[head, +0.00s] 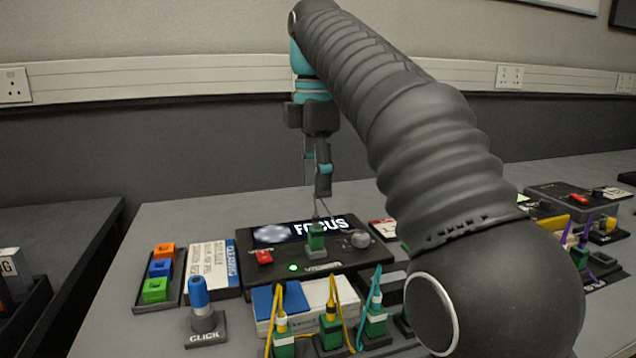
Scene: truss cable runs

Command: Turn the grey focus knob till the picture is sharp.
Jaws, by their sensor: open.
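The grey focus knob (361,239) is at the right end of a black box (338,258). A screen (300,229) along the back of the box reads FOCUS, with a blurred pale blob at its left. My gripper (320,205) points down, open, over the back of the box and left of the knob. I see no contact with the knob. The gap between its fingers is hard to make out from this side.
A blue CLICK pen cleaner (199,296), a tray of coloured blocks (175,275) and cleaning packets (213,268) stand left. Several green connectors with yellow and teal cables (333,298) stand in front. Bare table shows behind the packets.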

